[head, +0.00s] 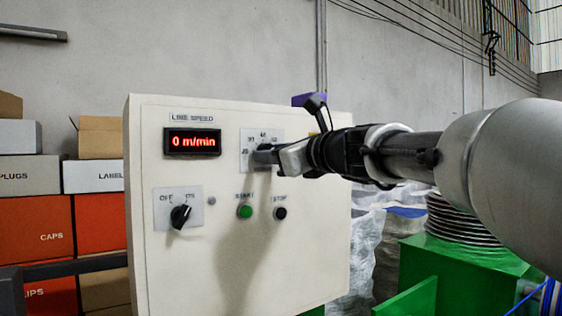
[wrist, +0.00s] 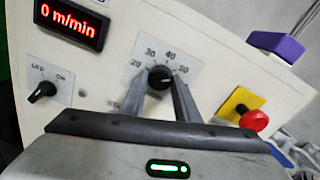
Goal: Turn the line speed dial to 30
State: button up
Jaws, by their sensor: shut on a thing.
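The line speed dial (wrist: 159,77) is a round black knob on a white scale plate. In the wrist view the marks 20, 30, 40 and 50 show around it. I cannot make out where its pointer stands. My gripper (wrist: 160,88) is shut on the dial, one finger on each side. In the head view my gripper (head: 268,155) reaches in from the right and hides most of the dial and part of its plate (head: 248,136). The red display (head: 192,142) reads 0 m/min.
The OFF/ON switch (head: 180,215) sits lower left on the panel (head: 170,270), pointing toward ON. The green start button (head: 245,211) and black stop button (head: 280,213) are below my gripper. A red emergency button (wrist: 254,120) protrudes right of the dial. Boxes stand left.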

jog(key=shift+r+n+t+h+b, duration=0.15)
jog(key=shift+n+b, duration=1.7)
jog(key=shift+n, duration=1.45)
jog(key=shift+n+t+h+b, duration=0.1)
jog(key=shift+n+h+b, duration=0.1)
jog(key=shift+n+b, duration=2.35)
jog(key=shift+r+n+t+h+b, duration=0.15)
jog(key=shift+n+b, duration=0.95)
jog(key=shift+n, duration=2.95)
jog(key=o, duration=1)
jog(key=shift+o, duration=0.2)
jog(key=b+v, duration=0.1)
jog(key=v, duration=1.6)
jog(key=shift+s+r, duration=0.15)
